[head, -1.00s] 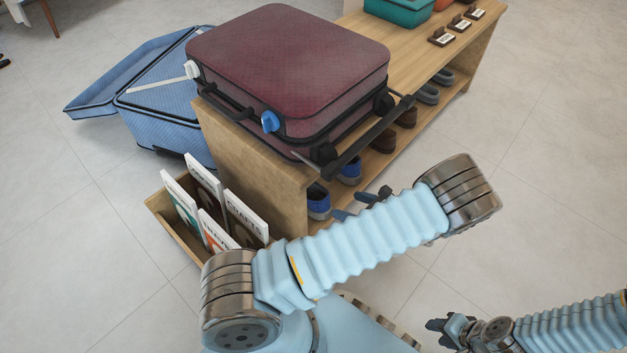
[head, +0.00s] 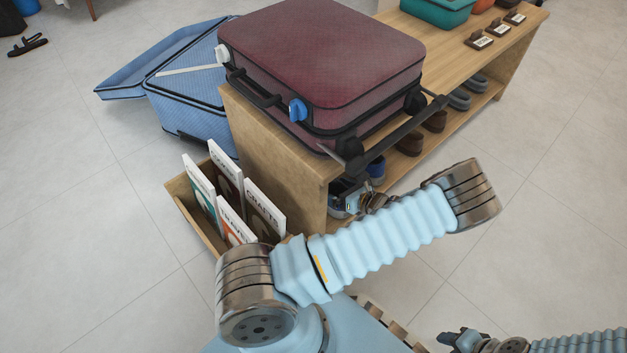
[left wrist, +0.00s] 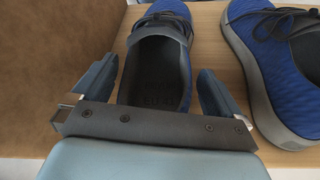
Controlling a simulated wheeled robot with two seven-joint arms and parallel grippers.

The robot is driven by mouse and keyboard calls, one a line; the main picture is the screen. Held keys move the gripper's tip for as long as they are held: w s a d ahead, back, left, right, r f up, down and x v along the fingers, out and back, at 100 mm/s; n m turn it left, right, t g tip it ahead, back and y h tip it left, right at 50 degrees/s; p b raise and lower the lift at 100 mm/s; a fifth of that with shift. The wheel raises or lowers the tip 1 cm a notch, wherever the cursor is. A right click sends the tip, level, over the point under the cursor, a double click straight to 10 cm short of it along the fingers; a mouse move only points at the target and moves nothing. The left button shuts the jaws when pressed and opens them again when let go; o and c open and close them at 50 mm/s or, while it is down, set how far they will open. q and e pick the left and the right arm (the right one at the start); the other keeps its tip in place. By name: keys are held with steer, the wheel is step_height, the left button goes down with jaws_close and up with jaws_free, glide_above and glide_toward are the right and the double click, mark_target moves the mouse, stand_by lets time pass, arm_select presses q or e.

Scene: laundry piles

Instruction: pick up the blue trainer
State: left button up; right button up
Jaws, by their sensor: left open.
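Two blue trainers with dark laces and grey soles stand side by side on the lower shelf. In the left wrist view, one trainer (left wrist: 184,52) has its heel opening towards me, between the open fingers of my left gripper (left wrist: 156,82). The fingers are on either side of its heel, and no grip on it shows. The other blue trainer (left wrist: 262,62) is to its right, outside the right finger. In the head view, my left gripper (head: 348,192) is at the shelf's near end, partly hidden by my arm. My right gripper (head: 450,338) is low at the right, its jaws unclear.
The shelf's side panel (left wrist: 50,50) stands close left of my left gripper. A maroon suitcase (head: 320,50) lies on the bench top (head: 455,55), overhanging above the shoes. A wooden box (head: 188,208) of books stands beside the bench. Brown shoes (head: 410,142) are farther along the shelf.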

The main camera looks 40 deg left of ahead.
arm_select(q)
steer(key=c, duration=1.2)
steer(key=shift+c, duration=0.2)
